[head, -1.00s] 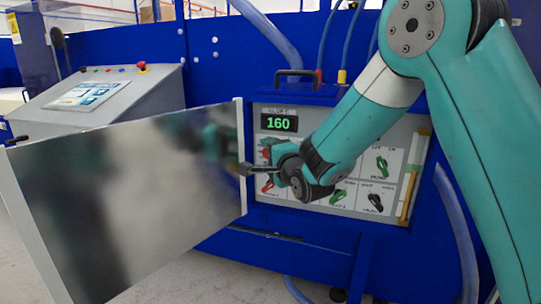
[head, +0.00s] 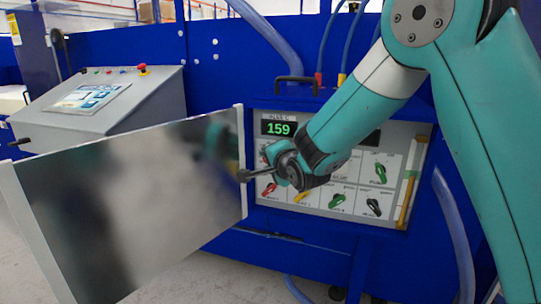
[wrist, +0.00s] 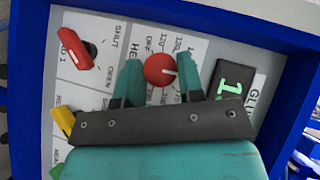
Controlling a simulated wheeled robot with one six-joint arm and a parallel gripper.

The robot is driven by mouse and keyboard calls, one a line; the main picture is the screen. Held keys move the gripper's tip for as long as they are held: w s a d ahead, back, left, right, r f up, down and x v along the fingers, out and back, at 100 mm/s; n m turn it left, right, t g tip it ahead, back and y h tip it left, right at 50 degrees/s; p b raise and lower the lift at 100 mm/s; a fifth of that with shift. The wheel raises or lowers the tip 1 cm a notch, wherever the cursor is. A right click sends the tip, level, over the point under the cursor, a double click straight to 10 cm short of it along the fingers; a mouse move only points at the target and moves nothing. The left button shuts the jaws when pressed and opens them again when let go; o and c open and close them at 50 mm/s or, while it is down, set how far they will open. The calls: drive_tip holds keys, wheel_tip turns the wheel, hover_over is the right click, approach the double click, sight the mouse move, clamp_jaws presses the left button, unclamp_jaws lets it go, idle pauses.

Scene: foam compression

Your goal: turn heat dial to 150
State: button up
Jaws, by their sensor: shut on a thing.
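The round red heat dial (wrist: 159,70) with a white pointer line shows in the wrist view. My gripper (wrist: 168,76) is shut on it, with one teal finger on either side. Printed numbers ring the dial, partly covered by the fingers. In the head view my wrist hides the dial. The green readout (head: 279,129) above it shows 159. The same display (wrist: 237,82) is in the wrist view, partly cut off by my finger and hand.
A red handle (wrist: 75,48) and a yellow handle (wrist: 64,120) sit beside the dial on the panel. Green and black handles (head: 374,207) are lower right. The open metal door (head: 130,205) stands left, close to my wrist.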

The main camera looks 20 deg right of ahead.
drive_tip(key=shift+r+n+g+h+p, duration=0.15)
drive_tip(key=shift+n+g+h+p, duration=0.25)
drive_tip(key=shift+n+g+p, duration=0.25)
drive_tip(key=o, duration=0.9)
drive_tip(key=b+v, duration=0.1)
drive_tip(key=v, duration=1.6)
drive_tip(key=shift+s+a+r+b, duration=0.1)
drive_tip(key=shift+a+r+b, duration=0.1)
drive_tip(key=shift+b, duration=0.15)
